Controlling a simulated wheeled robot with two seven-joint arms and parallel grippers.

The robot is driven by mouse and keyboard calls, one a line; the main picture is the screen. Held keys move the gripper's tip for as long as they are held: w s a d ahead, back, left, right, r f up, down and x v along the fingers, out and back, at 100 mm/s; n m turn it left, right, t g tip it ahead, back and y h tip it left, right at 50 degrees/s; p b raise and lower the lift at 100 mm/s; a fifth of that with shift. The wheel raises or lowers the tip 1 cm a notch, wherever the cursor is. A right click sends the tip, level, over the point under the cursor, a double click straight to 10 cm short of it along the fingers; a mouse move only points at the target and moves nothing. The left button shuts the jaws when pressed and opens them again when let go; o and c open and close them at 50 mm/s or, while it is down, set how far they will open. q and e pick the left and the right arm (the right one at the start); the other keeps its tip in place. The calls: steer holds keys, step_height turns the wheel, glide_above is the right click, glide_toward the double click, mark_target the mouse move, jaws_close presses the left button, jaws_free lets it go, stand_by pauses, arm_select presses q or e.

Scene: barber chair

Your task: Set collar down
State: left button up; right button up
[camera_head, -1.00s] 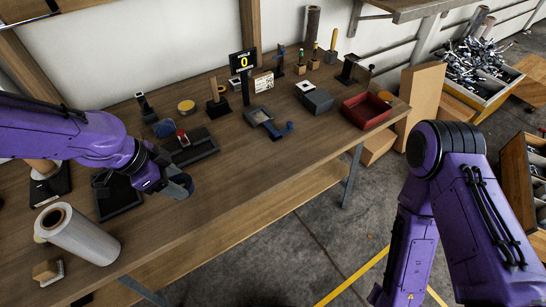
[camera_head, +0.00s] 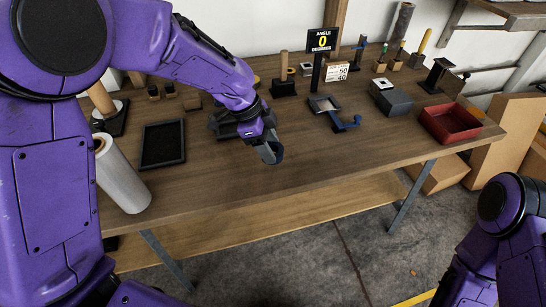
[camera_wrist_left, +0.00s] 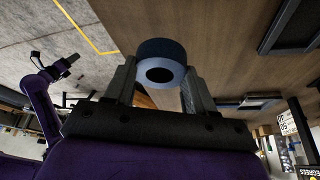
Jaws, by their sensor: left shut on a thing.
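The collar (camera_wrist_left: 162,57) is a dark blue-grey ring with a round hole. My left gripper (camera_head: 268,148) is shut on it and holds it over the front part of the workbench (camera_head: 330,165). In the left wrist view the collar sits between the two fingertips, with its hole facing the camera. In the head view the fingers partly hide it. My right arm shows at the lower right of the head view, without its gripper. The right gripper (camera_wrist_left: 68,64) looks small and far off in the left wrist view; its jaws are too small to read.
A black tray (camera_head: 162,145) and a white roll (camera_head: 121,175) lie left. An angle sign (camera_head: 321,41) reads 0. Bare wood lies along the front.

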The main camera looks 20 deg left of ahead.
arm_select(q)
steer(key=f, duration=0.3)
steer(key=w+f, duration=0.1)
steer(key=shift+d+f, duration=0.2)
steer(key=shift+d, duration=0.1)
steer(key=shift+s, duration=0.1)
steer(key=shift+f, duration=0.1)
steer(key=o, duration=1)
steer(key=v, duration=1.2)
steer(key=shift+d, duration=0.1)
